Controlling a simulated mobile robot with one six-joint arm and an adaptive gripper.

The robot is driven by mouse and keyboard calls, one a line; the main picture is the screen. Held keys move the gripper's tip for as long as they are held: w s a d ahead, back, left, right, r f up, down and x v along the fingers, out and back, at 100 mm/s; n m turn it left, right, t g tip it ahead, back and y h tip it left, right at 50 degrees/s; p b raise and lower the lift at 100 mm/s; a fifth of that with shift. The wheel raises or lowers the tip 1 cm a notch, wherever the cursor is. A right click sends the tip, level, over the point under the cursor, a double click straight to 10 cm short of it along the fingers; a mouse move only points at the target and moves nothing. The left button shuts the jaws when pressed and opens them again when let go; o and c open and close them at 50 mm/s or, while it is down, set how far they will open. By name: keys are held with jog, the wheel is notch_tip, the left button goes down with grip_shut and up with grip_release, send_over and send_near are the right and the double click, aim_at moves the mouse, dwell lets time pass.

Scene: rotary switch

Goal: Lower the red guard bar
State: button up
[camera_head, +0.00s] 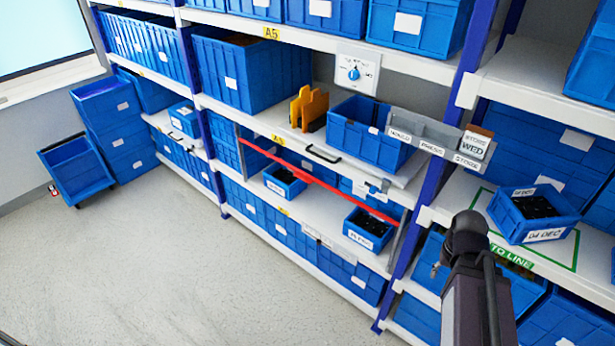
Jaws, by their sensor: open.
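The red guard bar (325,186) is a thin bar across the front of the middle shelf opening. Two small blue bins with dark contents, one left (285,181) and one right (368,230), stand behind the bar's line. My dark arm rises at the lower right, apart from the bar. No gripper fingers show.
Above the bar, a shelf holds a black handle (322,155), orange pieces (309,108), a blue bin (368,134) and a labelled grey strip (428,132). A white rotary switch panel (356,70) is higher up. A blue bin (533,213) stands right. The floor (170,260) is clear.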

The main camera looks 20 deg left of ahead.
jog(key=shift+a, duration=0.5)
